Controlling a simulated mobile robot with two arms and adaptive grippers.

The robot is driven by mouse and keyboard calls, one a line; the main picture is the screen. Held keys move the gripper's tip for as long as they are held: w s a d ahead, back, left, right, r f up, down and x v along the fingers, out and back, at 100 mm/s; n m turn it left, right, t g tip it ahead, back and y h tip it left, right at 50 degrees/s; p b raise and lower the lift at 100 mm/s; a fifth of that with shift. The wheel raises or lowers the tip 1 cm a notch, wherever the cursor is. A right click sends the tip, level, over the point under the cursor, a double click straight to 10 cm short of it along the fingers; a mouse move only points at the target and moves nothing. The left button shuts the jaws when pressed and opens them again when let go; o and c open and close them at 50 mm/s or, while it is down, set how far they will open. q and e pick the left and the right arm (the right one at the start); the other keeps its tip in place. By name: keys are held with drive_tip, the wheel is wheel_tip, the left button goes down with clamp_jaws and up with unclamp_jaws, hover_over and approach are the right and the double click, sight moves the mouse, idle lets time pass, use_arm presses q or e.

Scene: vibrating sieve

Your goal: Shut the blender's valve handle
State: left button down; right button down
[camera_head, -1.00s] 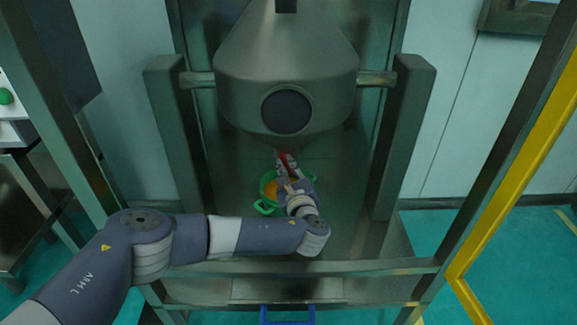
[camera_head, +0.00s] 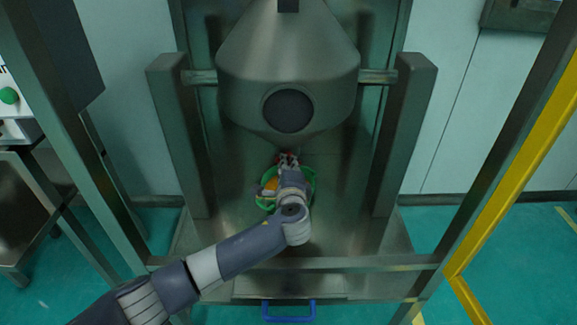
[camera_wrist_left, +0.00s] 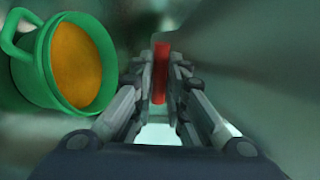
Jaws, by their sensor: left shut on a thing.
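The blender (camera_head: 288,80) is a large grey metal cone body hung between two posts, narrowing downward. Its red valve handle (camera_wrist_left: 160,72) shows in the left wrist view between the fingers of my left gripper (camera_wrist_left: 160,88). In the head view the left gripper (camera_head: 286,160) is at the blender's bottom outlet, shut on the handle. My gripper and wrist hide most of the handle and the outlet there. My right gripper is not in view.
A green pot (camera_head: 309,182) with orange contents stands below the outlet, close beside my left wrist; it also shows in the left wrist view (camera_wrist_left: 32,75). Frame posts (camera_head: 402,135) flank the blender. A crossbar (camera_head: 350,262) runs in front. A blue handle (camera_head: 288,317) is below.

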use_arm(q)
drive_tip(key=shift+a+f+n+h, duration=0.15)
drive_tip(key=shift+n+h, duration=0.15)
drive_tip(key=shift+n, duration=0.7)
drive_tip(key=c, duration=1.6)
unclamp_jaws()
drive_tip(key=shift+s, duration=0.1)
drive_tip(key=s+r, duration=0.2)
drive_tip(key=s, duration=0.9)
drive_tip(key=shift+s+r, duration=0.2)
drive_tip(key=shift+s, duration=0.1)
drive_tip(key=shift+s, duration=0.1)
